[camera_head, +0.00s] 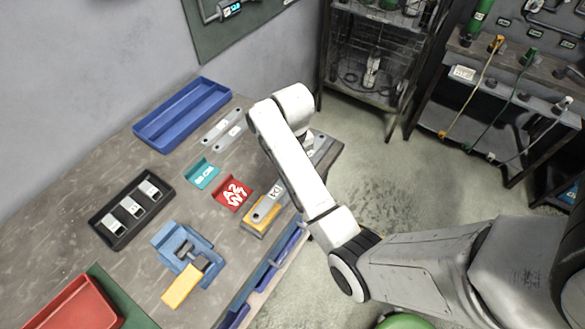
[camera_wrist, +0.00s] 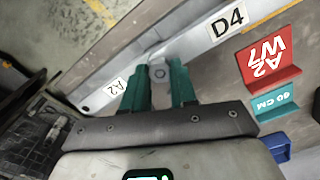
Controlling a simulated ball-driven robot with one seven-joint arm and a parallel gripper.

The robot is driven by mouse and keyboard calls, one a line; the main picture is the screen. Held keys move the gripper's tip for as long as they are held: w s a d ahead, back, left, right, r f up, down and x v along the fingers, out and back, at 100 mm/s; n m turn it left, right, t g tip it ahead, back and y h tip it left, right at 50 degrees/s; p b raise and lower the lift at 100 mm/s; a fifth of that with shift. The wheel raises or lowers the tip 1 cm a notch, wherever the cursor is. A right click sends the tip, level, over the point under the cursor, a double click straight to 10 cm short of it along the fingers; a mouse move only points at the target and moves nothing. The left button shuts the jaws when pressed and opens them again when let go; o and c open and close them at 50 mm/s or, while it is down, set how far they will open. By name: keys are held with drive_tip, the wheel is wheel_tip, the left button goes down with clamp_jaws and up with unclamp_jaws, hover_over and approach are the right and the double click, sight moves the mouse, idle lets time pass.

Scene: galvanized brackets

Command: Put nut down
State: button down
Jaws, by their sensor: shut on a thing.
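In the wrist view my gripper (camera_wrist: 160,82) has two green fingers shut on a small grey nut (camera_wrist: 159,71). I cannot tell whether the nut touches the bracket. In the head view my arm hides the gripper and the nut; part of a grey piece (camera_head: 320,146) shows beside the arm at the bench's right end.
The bench (camera_head: 80,185) holds a red A2 W7 block (camera_head: 232,193), a teal block (camera_head: 202,173), a black tray (camera_head: 103,230), a blue fixture (camera_head: 172,240), a blue bin (camera_head: 185,136), flat grey brackets (camera_head: 222,129) and a bracket on a yellow block (camera_head: 256,228). A red bin (camera_head: 78,306) stands front left.

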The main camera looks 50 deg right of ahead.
drive_tip(key=n, duration=0.7)
drive_tip(key=shift+r, duration=0.25)
drive_tip(key=shift+r, duration=0.15)
drive_tip(key=shift+a+r+n, duration=0.1)
drive_tip(key=shift+r+n, duration=0.2)
